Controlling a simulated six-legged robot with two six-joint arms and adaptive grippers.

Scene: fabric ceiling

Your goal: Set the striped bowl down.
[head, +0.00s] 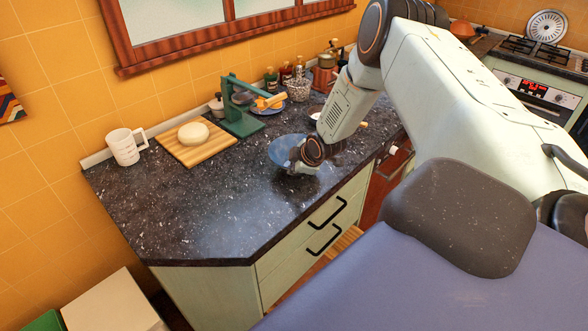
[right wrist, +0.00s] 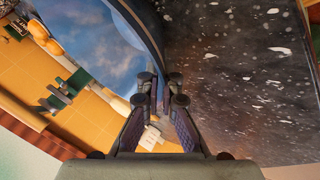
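The bowl (head: 283,150) looks blue in the head view and is at the dark speckled countertop (head: 190,200), near its front edge. My right gripper (head: 299,160) is at the bowl's right side and hides part of it. In the right wrist view the bowl (right wrist: 105,45) fills the upper left, and its rim runs down between the fingers of my right gripper (right wrist: 163,85), which are shut on it. I cannot make out clear stripes. I cannot tell whether the bowl's base touches the countertop. My left gripper is not in view.
A white mug (head: 125,147) and a wooden board (head: 188,147) with a pale round lump (head: 193,133) stand at the back left. A green stand (head: 241,115) is behind the bowl, with bottles and jars farther back. The countertop's front left is clear.

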